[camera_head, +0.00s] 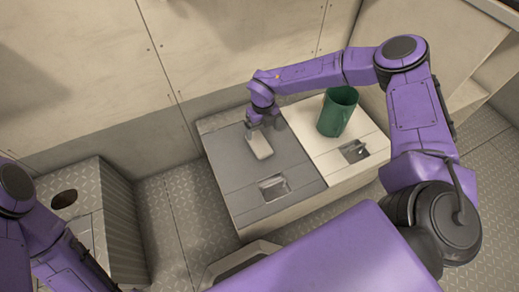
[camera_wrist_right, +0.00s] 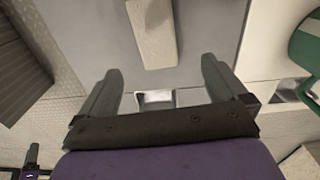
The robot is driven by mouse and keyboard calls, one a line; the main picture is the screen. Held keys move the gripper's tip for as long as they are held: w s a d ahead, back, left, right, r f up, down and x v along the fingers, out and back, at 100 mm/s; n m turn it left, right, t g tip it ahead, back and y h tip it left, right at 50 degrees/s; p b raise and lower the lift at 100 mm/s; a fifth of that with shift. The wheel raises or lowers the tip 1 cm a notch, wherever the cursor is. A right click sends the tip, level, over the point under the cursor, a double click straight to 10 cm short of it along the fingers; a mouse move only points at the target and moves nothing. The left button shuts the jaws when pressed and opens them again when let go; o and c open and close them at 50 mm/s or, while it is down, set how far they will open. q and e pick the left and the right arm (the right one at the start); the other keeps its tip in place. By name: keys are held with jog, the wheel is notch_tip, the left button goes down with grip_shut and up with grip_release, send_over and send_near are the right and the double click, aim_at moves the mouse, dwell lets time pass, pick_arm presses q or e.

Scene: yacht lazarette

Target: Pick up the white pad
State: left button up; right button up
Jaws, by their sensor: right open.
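The white pad (camera_head: 259,146) is a pale, oblong block lying on the grey half (camera_head: 232,185) of a low locker top. It also shows at the top of the right wrist view (camera_wrist_right: 153,32), partly cut off by the frame. My right gripper (camera_head: 265,121) is at the pad's far end in the head view. In the right wrist view my right gripper (camera_wrist_right: 161,72) has its two fingers wide apart with nothing between them. The pad lies beyond the fingertips, and I cannot tell the height gap. My left arm shows at the lower left, but its gripper is out of view.
A green mug (camera_head: 337,112) stands on the white half (camera_head: 315,124) of the locker, right of the pad. Recessed latches (camera_head: 273,187) (camera_head: 354,152) sit near the front edge. A ribbed box (camera_head: 118,215) stands at the left. Bare grey top surrounds the pad.

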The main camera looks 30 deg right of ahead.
aim_at(260, 144)
jog(key=f+b, duration=0.1)
jog(key=f, duration=0.2)
jog(key=f+b, duration=0.1)
jog(key=f, duration=0.5)
jog(key=shift+w+a+f+b, duration=0.2)
jog(key=shift+a+f+b, duration=0.1)
jog(key=shift+b, duration=0.1)
jog(key=shift+r, duration=0.15)
jog(key=c, duration=1.2)
